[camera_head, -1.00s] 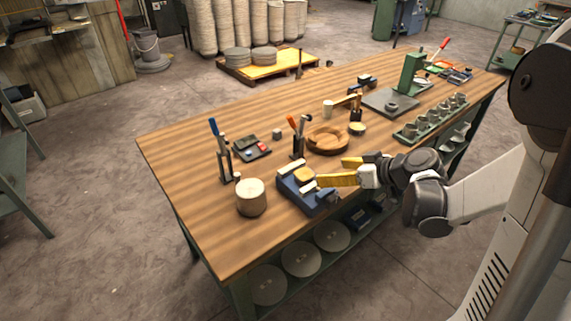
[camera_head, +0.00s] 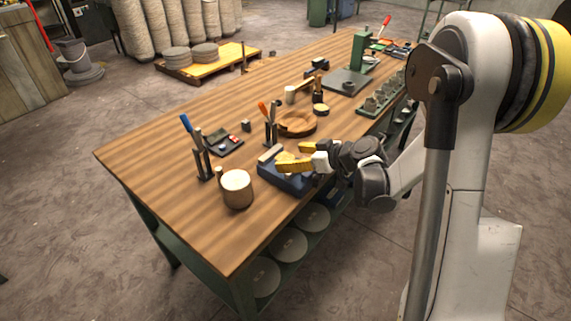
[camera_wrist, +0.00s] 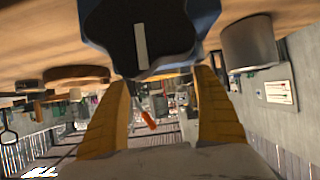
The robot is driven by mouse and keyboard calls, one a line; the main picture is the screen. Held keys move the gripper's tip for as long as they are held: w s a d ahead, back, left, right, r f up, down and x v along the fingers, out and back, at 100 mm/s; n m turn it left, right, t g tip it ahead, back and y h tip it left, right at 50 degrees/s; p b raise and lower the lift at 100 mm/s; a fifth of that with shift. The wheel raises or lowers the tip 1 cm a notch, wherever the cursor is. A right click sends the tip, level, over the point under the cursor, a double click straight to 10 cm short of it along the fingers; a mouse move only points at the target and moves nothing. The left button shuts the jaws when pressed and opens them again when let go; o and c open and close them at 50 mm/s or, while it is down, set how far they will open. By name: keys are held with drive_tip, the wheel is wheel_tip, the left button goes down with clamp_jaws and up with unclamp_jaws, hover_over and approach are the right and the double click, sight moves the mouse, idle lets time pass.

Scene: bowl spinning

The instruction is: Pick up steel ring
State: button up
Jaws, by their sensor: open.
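My gripper (camera_head: 298,157) is open, its two yellow fingers pointing left at the front edge of the workbench (camera_head: 150,150), by a blue vise-like block (camera_head: 285,180). In the wrist view the fingers (camera_wrist: 162,85) are spread, with nothing seen held between them. The blue and black block (camera_wrist: 140,35) fills the top middle of that view. I cannot pick out a steel ring for certain. A small dark round piece (camera_head: 348,86) on the grey plate by the green press may be one, but it is too small to tell. It is far from my gripper.
A pale cylinder (camera_head: 237,188) stands left of the blue block. A round wooden dish (camera_head: 296,124) and an orange-handled tool (camera_head: 268,122) are behind it. A blue-handled tool (camera_head: 196,148) and a dark tray (camera_head: 222,142) stand left. A green rack (camera_head: 380,95) is at right.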

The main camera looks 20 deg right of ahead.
sight(283, 158)
drive_tip(key=x, duration=0.3)
drive_tip(key=shift+f+b, duration=0.1)
drive_tip(key=shift+b, duration=0.25)
drive_tip(key=shift+s, duration=0.1)
drive_tip(key=shift+c, duration=0.6)
drive_tip(key=c, duration=1.4)
